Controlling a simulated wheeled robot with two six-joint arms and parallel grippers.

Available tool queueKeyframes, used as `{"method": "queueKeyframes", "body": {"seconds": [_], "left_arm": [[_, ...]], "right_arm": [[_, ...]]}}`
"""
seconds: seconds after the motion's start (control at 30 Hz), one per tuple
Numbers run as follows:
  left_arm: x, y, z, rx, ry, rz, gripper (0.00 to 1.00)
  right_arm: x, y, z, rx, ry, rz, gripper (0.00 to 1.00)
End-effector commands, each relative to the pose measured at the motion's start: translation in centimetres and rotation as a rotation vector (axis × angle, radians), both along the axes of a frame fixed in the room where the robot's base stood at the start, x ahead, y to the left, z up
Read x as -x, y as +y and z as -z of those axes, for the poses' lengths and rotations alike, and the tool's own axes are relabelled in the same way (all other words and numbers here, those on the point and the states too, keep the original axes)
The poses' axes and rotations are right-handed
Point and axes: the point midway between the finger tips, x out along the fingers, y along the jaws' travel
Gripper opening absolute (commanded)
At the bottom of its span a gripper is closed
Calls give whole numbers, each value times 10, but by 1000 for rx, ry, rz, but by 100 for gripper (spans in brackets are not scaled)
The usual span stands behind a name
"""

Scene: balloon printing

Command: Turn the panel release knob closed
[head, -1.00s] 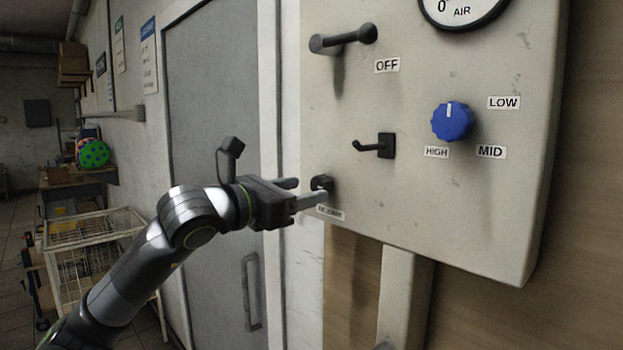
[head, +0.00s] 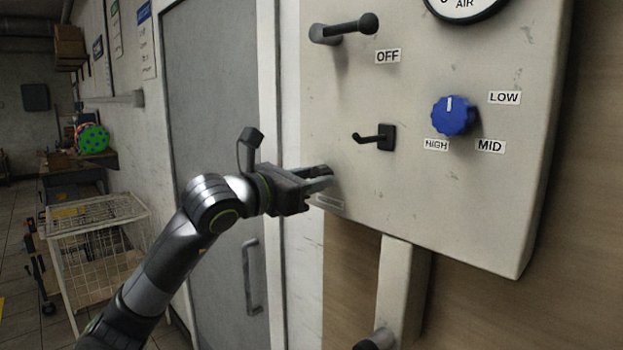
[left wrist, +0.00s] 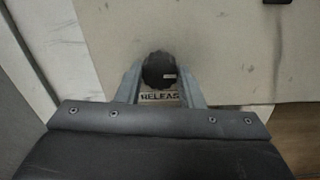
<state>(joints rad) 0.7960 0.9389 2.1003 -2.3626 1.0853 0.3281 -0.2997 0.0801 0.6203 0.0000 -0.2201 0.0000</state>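The panel release knob (left wrist: 160,71) is dark and round, with a small pale mark on its rim, in the left wrist view. A RELEASE label (left wrist: 160,96) sits just below it, partly cut off. My left gripper (head: 325,178) is at the lower left corner of the control panel (head: 430,210). In the left wrist view its two fingers (left wrist: 161,78) stand apart, one on each side of the knob. I cannot tell whether they touch it. In the head view the fingers mostly hide the knob. My right gripper is not in view.
On the panel are a grey lever (head: 345,28) by the OFF label, a small black hook-like handle (head: 377,138), a blue selector knob (head: 453,115) and a gauge (head: 465,5). A grey door (head: 215,120) and a wire cart (head: 95,235) stand to the left.

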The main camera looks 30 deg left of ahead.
Motion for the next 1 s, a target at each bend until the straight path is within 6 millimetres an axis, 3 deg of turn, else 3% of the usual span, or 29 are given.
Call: {"method": "queueKeyframes", "body": {"seconds": [0.1, 0.47, 1.0], "left_arm": [[0, 0, 0, 0, 0, -1, 11], [0, 0, 3, 59, 18, -1, 11], [1, 0, 4, 481, 163, 1, 11]], "right_arm": [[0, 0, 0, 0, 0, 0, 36], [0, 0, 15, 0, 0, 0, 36], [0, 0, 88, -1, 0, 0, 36]]}}
